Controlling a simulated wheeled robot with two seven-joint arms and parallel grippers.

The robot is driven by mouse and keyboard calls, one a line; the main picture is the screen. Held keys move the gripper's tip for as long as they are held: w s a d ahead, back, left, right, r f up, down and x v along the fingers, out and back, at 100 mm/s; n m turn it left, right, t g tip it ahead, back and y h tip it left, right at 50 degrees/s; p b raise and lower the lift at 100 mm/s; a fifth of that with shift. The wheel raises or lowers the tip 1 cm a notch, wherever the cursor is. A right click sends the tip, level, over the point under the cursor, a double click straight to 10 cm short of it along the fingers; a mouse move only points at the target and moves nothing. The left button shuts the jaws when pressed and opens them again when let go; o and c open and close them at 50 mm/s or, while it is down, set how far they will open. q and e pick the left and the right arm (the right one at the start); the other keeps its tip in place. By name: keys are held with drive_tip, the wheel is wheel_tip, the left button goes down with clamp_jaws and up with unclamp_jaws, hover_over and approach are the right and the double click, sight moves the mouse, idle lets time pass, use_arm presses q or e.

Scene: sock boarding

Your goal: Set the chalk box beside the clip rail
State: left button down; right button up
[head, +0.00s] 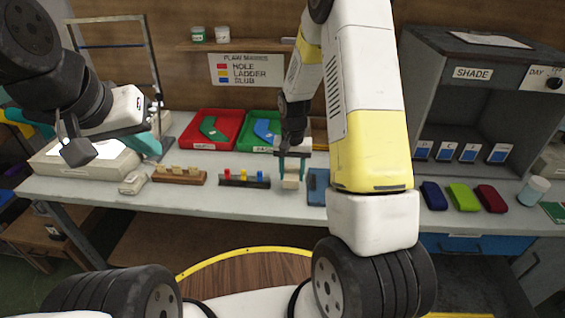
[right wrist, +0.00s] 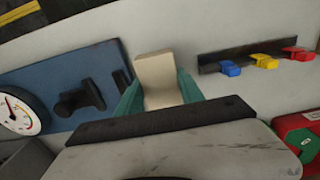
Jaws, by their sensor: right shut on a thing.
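The chalk box, a small cream block (head: 291,181), is between the teal fingers of my right gripper (head: 291,165). In the right wrist view the box (right wrist: 158,78) is gripped between both fingers. I cannot tell whether its underside touches the table. The clip rail (head: 244,181) is a dark bar with red, yellow and blue clips, just left of the box in the head view. In the right wrist view the rail (right wrist: 225,57) is to the right of the box, with a gap between. My left gripper (head: 78,148) is raised over the left end of the table, away from both; its jaws are unclear.
A blue board (head: 318,188) with a gauge (right wrist: 20,112) is close on the box's other side. Red (head: 239,118) and green (head: 254,146) trays stand behind. A wooden rack (head: 180,178) is left of the rail. Bare table (head: 310,210) lies in front.

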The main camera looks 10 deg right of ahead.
sight(291, 178)
drive_tip(key=shift+w, duration=0.6)
drive_tip(key=shift+w+d+f, duration=0.1)
drive_tip(key=shift+w+f, duration=0.1)
drive_tip(key=shift+f, duration=0.7)
drive_tip(key=shift+w+d+f, duration=0.1)
drive_tip(key=shift+w+f, duration=0.05)
drive_tip(key=shift+f, duration=0.75)
drive_tip(key=shift+f, duration=0.15)
drive_tip(key=o, duration=1.4)
